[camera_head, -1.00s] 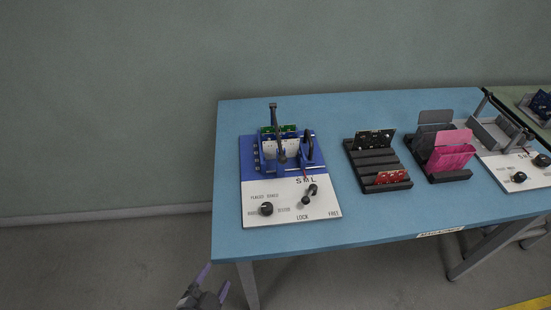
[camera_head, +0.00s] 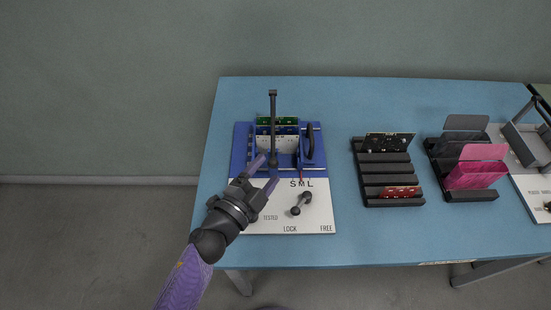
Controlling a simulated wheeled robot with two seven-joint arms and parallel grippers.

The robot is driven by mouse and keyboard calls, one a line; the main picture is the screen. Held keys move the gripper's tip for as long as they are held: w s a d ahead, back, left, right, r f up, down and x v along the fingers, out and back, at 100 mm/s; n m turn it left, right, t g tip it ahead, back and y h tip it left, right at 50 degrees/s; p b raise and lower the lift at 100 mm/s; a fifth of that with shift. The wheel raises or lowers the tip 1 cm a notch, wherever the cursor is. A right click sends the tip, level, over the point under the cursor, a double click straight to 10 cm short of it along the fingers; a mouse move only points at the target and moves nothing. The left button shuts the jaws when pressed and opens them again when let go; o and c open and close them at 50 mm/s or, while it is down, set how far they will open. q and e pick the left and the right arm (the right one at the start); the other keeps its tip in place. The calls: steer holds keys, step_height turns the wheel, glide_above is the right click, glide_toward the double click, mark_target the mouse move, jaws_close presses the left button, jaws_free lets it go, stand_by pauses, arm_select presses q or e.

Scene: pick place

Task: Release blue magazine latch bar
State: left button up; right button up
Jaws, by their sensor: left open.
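The blue magazine (camera_head: 241,150) stands on the back of a white panel (camera_head: 318,215) at the left of the blue table. A dark upright bar with a block on top (camera_head: 272,115) rises at its middle, with green boards (camera_head: 290,121) behind it. A black curved handle (camera_head: 310,141) is on its right side. A black lever (camera_head: 302,203) lies tilted on the panel above the LOCK and FREE labels. My left gripper (camera_head: 268,172) is open over the panel, its purple fingers pointing at the foot of the upright bar; contact cannot be told. My right gripper is out of view.
A black rack (camera_head: 384,170) with a dark board and a red board stands right of the magazine. Further right is another rack (camera_head: 470,195) with grey and pink pieces, then a grey fixture (camera_head: 529,145). The table (camera_head: 345,100) is clear behind them.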

mark_target(273, 164)
arm_select(q)
steer(key=x, duration=0.3)
steer(key=shift+w+d, duration=0.1)
jaws_close()
stand_by(1.4)
